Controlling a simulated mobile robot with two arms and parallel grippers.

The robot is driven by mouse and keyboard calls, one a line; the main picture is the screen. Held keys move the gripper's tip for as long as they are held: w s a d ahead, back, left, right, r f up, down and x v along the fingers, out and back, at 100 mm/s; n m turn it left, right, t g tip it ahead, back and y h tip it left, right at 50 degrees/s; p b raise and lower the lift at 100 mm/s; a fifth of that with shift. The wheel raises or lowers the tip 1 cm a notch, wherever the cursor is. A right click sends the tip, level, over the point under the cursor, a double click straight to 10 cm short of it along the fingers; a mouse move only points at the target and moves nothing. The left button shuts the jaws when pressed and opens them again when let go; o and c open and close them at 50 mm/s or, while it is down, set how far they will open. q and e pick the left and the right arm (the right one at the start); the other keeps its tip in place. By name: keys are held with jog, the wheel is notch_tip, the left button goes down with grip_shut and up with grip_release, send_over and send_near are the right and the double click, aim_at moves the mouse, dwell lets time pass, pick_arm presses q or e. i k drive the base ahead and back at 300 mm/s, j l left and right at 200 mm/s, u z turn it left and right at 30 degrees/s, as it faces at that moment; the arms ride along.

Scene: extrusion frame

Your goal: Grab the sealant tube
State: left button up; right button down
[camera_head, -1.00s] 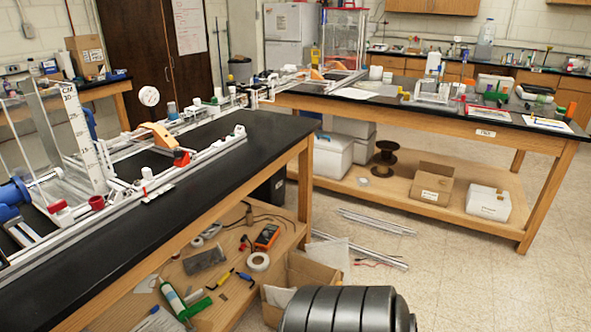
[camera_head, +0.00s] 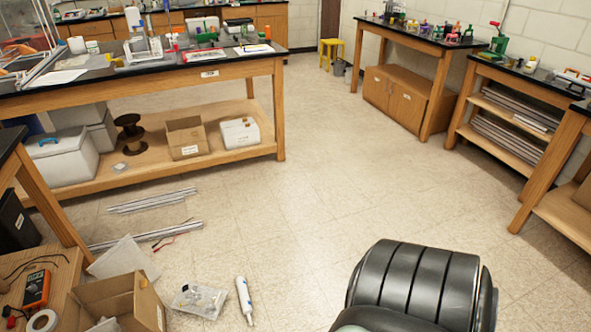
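A white tube with a narrow nozzle (camera_head: 244,300), which looks like the sealant tube, lies on the floor near the bottom of the head view. Its nozzle end points toward me. A clear plastic bag with small parts (camera_head: 199,300) lies just left of it, apart from it. Neither of my grippers is in view, and nothing is touching the tube.
An open cardboard box (camera_head: 118,303) stands left of the bag. Metal extrusions (camera_head: 145,235) lie on the floor beyond. A long workbench (camera_head: 208,73) stands at the back left, and a shelf unit (camera_head: 520,105) at the right. The middle floor is clear.

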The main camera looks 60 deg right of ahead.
aim_at(246, 308)
jog(key=z, duration=1.3)
